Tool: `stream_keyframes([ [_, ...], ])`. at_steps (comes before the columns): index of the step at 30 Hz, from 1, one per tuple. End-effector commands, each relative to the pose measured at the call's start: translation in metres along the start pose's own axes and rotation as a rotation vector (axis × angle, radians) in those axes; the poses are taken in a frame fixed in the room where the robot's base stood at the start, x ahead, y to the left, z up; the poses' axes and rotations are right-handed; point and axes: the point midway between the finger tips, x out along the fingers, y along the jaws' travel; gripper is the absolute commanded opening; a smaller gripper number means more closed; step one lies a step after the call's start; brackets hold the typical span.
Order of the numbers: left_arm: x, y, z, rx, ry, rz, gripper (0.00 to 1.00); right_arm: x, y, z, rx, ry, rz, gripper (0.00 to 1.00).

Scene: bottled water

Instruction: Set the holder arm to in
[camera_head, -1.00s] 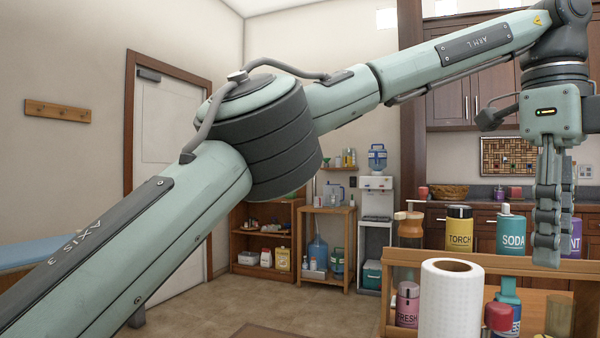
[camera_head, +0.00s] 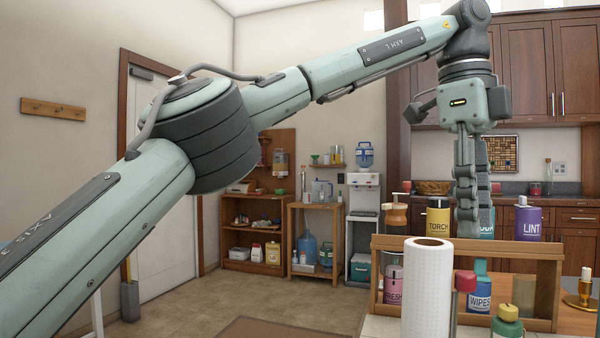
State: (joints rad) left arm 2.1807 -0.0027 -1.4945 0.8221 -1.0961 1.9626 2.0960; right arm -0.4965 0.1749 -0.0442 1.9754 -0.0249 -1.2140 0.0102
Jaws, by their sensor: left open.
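My left gripper (camera_head: 476,222) points down from its wrist at the upper right, its fingers hanging a little apart and empty. In the picture its tips are in front of a teal bottle (camera_head: 487,223), partly hidden, above and behind the white paper roll. The white paper roll (camera_head: 428,295) stands upright in the foreground. A red knob (camera_head: 465,281) on a pale upright post is just right of the roll; it may be the holder arm, but I cannot tell for sure. The roll's base is cut off by the lower edge. My right gripper is not in view.
The floor (camera_head: 300,308) at left is open.

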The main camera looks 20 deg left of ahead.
Motion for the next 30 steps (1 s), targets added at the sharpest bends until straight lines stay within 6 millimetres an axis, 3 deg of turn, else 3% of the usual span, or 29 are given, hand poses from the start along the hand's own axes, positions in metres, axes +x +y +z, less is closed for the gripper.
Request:
stream_keyframes([
  [14, -0.031, 0.006, 0.092, -0.148, 0.090, -0.055, 0.47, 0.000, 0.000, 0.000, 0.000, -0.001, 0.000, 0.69],
  [30, -0.053, 0.030, 0.195, -0.313, 0.189, -0.115, 0.47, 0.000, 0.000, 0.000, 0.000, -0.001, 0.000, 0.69],
])
